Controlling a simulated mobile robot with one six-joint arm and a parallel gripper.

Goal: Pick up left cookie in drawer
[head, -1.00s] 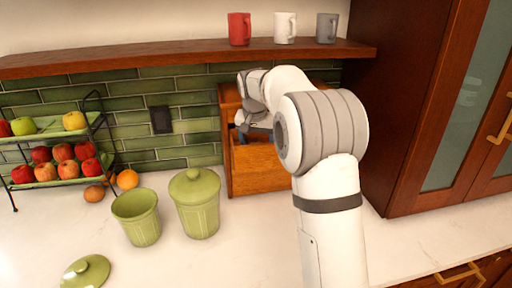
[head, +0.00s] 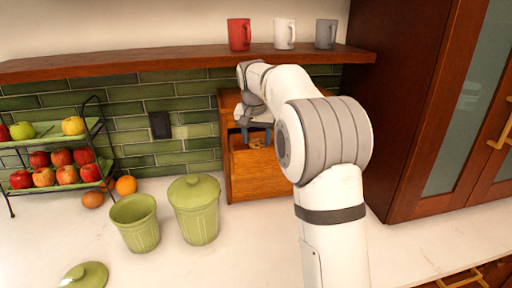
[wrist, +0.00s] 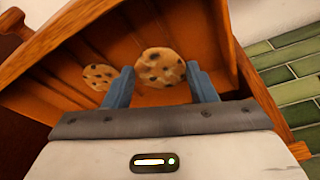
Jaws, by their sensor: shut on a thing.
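A wooden drawer (head: 262,178) stands pulled open in a wooden box under the shelf. In the wrist view two round cookies with dark chips show against its inside. One cookie (wrist: 160,67) is between the blue fingers of my gripper (wrist: 162,69), which is shut on it. The other cookie (wrist: 99,76) lies in the drawer, to the left of the fingers in this view. In the head view my gripper (head: 256,138) is at the drawer's opening, and the cookies are too small and covered to tell apart there.
A green lidded canister (head: 195,208) stands just left of the drawer, with an open green canister (head: 135,222) beside it. A shelf (head: 180,62) with mugs runs above. A fruit rack (head: 55,160) stands at the left, a tall cabinet (head: 430,110) at the right.

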